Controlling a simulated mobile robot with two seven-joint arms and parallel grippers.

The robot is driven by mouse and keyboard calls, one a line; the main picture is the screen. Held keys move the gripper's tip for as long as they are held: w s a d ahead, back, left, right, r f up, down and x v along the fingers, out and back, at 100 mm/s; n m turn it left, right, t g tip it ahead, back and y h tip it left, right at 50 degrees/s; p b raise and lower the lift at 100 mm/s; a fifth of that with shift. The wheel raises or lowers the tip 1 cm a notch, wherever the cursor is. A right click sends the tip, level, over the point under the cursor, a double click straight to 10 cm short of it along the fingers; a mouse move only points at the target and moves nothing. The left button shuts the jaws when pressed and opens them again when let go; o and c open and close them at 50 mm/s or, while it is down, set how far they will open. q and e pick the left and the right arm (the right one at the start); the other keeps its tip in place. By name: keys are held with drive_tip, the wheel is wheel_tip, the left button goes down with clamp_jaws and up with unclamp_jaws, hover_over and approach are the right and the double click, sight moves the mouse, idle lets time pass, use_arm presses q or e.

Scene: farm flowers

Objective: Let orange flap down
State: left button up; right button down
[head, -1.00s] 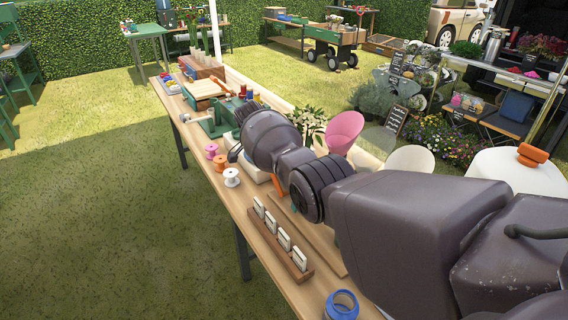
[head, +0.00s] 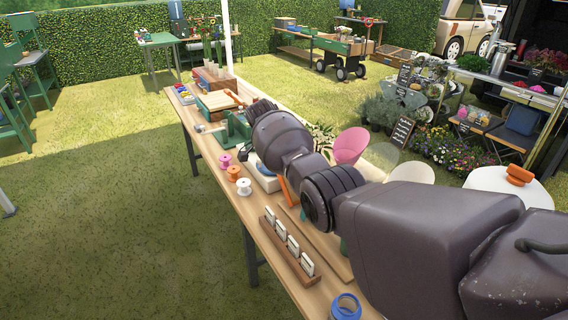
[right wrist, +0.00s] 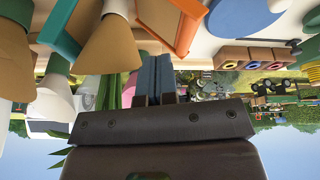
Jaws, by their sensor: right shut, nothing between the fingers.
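My right arm reaches over the long wooden table from the right in the head view. Its forearm hides my right gripper there. In the right wrist view my right gripper (right wrist: 155,80) is shut and empty, its dark fingertips pressed together. That view looks upside down. A narrow orange piece (head: 285,191) stands tilted beside my arm in the head view. My left gripper is not in view.
On the wooden table (head: 262,262) are a rack of white tags (head: 288,245), thread spools (head: 233,173), a blue jar (head: 344,306) and a green device (head: 236,128). Pale cone shapes (right wrist: 108,48) hang near the fingers in the wrist view.

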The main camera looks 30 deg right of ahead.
drive_tip(key=v, duration=0.5)
drive_tip(key=shift+w, duration=0.15)
idle(0.3)
